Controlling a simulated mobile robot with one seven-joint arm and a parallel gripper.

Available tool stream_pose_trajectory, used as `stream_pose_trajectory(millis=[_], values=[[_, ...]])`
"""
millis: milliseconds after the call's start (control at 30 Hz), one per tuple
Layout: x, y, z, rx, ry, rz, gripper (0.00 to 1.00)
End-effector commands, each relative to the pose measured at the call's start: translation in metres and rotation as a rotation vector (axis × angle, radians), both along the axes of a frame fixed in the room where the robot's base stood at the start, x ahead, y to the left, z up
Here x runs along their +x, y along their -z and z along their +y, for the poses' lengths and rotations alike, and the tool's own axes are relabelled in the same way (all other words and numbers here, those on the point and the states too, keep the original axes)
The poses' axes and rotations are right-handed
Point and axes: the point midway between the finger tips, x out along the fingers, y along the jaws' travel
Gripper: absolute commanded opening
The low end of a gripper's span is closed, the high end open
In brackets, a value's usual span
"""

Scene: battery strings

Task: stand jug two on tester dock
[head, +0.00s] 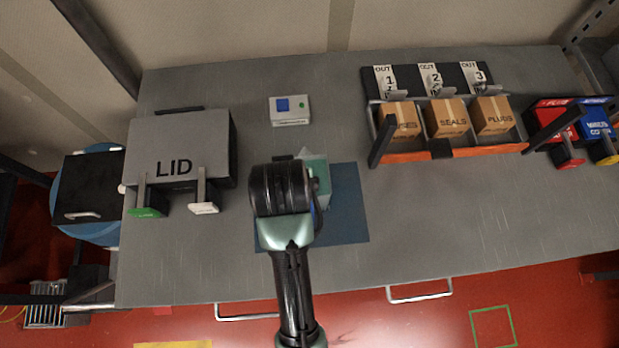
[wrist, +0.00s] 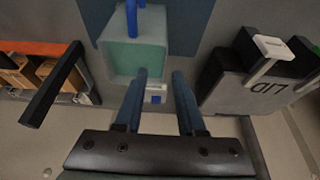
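No object in either view is clearly marked as jug two, and I cannot tell which thing is the tester dock. A teal box (head: 319,180) sits on the blue mat (head: 345,220), partly hidden behind my arm. In the wrist view the teal box (wrist: 137,60) shows blue upright parts on it. A small white unit (head: 290,109) with a blue square and a green dot lies behind it on the bench. My gripper (wrist: 159,75) is open, its two blue fingers apart with nothing held between them. The fingertips appear close to the teal box; contact is unclear. The head view hides the fingers.
A grey box marked LID (head: 178,150) stands at left, with green and white tabs in front. A rack (head: 440,152) holds cartons at right, below OUT 1, 2 and 3 labels. Red and blue bins (head: 560,130) stand farther right. The front right bench (head: 460,210) is clear.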

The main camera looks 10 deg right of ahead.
Motion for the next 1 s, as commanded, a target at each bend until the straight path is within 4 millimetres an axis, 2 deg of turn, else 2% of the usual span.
stream_pose_trajectory(millis=[100, 433, 700, 1000], values=[[0.007, 0.018, 0.0, 0.0, 0.0, 0.001, 0.39], [0.015, 0.04, 0.003, 0.001, 0.0, 0.0, 0.39], [0.024, 0.074, 0.007, 0.0, 0.0, -0.001, 0.39], [0.028, 0.082, 0.007, 0.001, 0.0, -0.005, 0.39]])
